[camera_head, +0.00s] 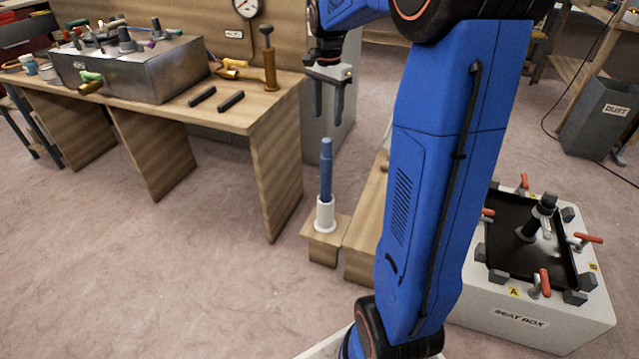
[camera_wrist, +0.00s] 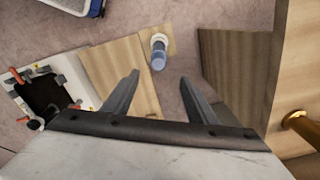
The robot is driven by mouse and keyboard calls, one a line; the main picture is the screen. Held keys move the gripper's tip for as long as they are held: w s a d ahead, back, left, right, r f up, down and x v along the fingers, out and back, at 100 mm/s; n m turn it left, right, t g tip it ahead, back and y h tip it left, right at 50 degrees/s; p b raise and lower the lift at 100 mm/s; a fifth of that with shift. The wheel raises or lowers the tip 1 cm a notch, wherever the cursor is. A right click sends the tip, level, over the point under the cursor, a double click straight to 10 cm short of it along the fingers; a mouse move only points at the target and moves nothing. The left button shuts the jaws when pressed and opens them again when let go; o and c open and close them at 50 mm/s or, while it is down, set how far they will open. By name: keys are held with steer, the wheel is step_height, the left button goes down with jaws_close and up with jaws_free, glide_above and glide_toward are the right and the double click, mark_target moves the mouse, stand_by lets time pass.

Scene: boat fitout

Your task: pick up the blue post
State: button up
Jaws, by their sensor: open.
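The blue post (camera_head: 326,170) stands upright in a white collar (camera_head: 325,213) on a small wooden block (camera_head: 333,238) in the head view. In the wrist view I look down on the blue post (camera_wrist: 159,58), which shows beyond and between my fingertips. My gripper (camera_head: 329,112) is open and empty, with its fingers pointing down. It hangs above the post's top, apart from it. In the wrist view my gripper's two fingers (camera_wrist: 159,78) are spread wide.
A wooden bench (camera_head: 240,112) stands at left, with a metal box (camera_head: 140,72) and a brass pump (camera_head: 269,65). A white seat box (camera_head: 520,322) with red clamps stands at right. A low wooden piece (camera_head: 366,235) adjoins the post's block. Open floor lies front left.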

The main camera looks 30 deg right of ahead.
mark_target(327, 159)
step_height(327, 159, down, 12)
steer(key=shift+r, duration=0.1)
steer(key=shift+s+a+f, duration=0.1)
steer(key=shift+f, duration=1.2)
steer(key=shift+s+f, duration=0.1)
steer(key=shift+f, duration=1.2)
jaws_close()
